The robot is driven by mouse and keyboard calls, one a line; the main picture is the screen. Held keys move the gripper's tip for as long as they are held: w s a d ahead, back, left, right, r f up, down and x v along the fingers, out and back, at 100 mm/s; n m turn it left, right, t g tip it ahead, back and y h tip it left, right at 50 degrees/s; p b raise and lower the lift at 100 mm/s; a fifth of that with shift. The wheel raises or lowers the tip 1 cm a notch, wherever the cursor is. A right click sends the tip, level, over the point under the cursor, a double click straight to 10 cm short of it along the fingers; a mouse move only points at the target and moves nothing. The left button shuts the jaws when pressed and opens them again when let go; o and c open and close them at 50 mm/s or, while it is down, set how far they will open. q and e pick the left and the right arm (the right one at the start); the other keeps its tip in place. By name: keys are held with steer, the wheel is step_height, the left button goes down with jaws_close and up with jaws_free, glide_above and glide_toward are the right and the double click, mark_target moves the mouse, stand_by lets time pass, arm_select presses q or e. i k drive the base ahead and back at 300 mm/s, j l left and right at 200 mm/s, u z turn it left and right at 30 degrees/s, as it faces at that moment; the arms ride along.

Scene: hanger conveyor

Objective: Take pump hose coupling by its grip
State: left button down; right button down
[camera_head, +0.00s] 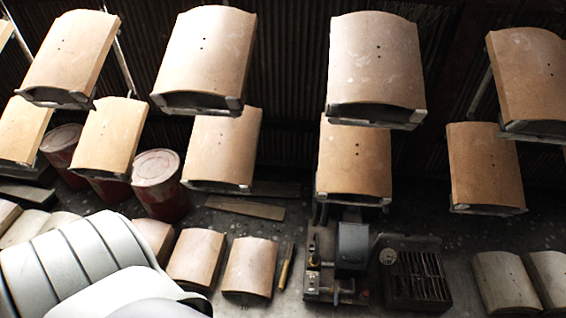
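A small pump unit (353,246) stands on the floor at the lower middle of the head view, with a dark blue-grey motor cover. Small pale fittings (314,257) show on its left side, and another pipe-like fitting (340,291) sits low at its front. I cannot tell which of these is the hose coupling or its grip; they are too small. Neither of my gripper fingertips shows in this view, so no gripper is seen touching the pump.
Curved tan tiles hang in two rows above the floor, one tile (353,160) right above the pump. A dark grated box (418,275) with a gauge adjoins the pump at right. Tiles (250,267) and a yellowish stick (286,266) lie left; red drums (160,190) stand behind.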

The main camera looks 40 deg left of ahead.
mark_target(315, 257)
steer(key=u, duration=0.9)
